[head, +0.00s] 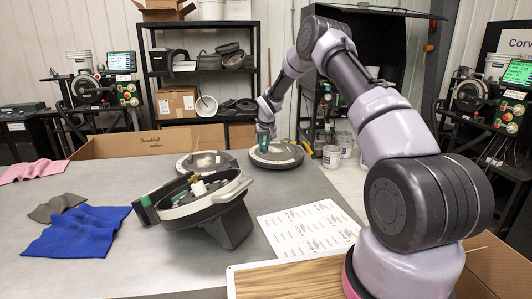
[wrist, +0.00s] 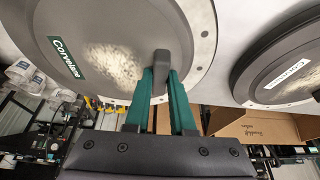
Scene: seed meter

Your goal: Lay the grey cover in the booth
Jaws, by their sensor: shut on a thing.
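My gripper (head: 265,143) points down at the far right of the table, its green fingers shut on the raised handle (wrist: 160,66) of a round grey cover (head: 277,155). In the wrist view this cover (wrist: 105,35) has a pale worn patch and a green label. Whether it touches the table is unclear. A second, similar round cover (head: 207,163) lies to its left; it also shows in the wrist view (wrist: 283,65). The black open-fronted cabinet (head: 378,45) behind my arm looks like the booth; my arm hides part of it.
An opened seed meter (head: 225,193) stands mid-table, with a printed sheet (head: 308,228) right of it. Blue cloth (head: 75,232), grey cloth (head: 57,207) and pink cloth (head: 32,171) lie left. White cups (head: 332,156) stand beyond the table's right edge.

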